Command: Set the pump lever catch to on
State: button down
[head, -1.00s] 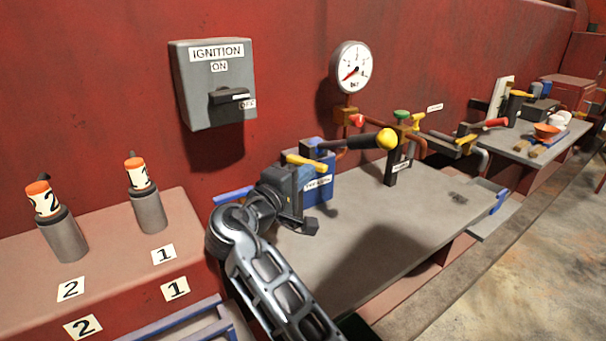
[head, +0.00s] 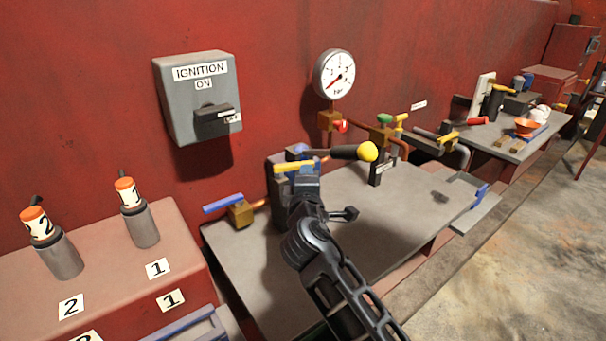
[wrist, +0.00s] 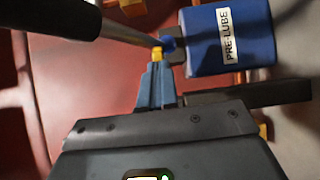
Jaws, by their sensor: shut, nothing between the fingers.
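The pump has a blue body labelled PRE-LUBE, clear in the wrist view (wrist: 232,40). Its lever (head: 345,152) is a dark bar with a yellow knob, pointing right in the head view. In the wrist view the lever's dark grip (wrist: 50,18) and metal rod cross the upper left. A yellow catch bar (head: 297,166) lies near the lever's base. My gripper (head: 306,178) is in front of the pump, hiding most of its body. In the wrist view its fingers (wrist: 157,66) are shut, with a small yellow piece right at the tips; I cannot tell whether they touch.
A pressure gauge (head: 334,74) and a grey ignition box (head: 197,97) are on the red wall. A blue-handled valve (head: 238,212) is left of the pump. Red, green and yellow handled valves stand to the right. The bench (head: 370,225) is mostly clear in front.

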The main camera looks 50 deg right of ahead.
jog(key=d, duration=0.1)
jog(key=w+d, duration=0.1)
jog(key=shift+d, duration=0.3)
jog(key=shift+w+r, duration=0.1)
dwell(0.7)
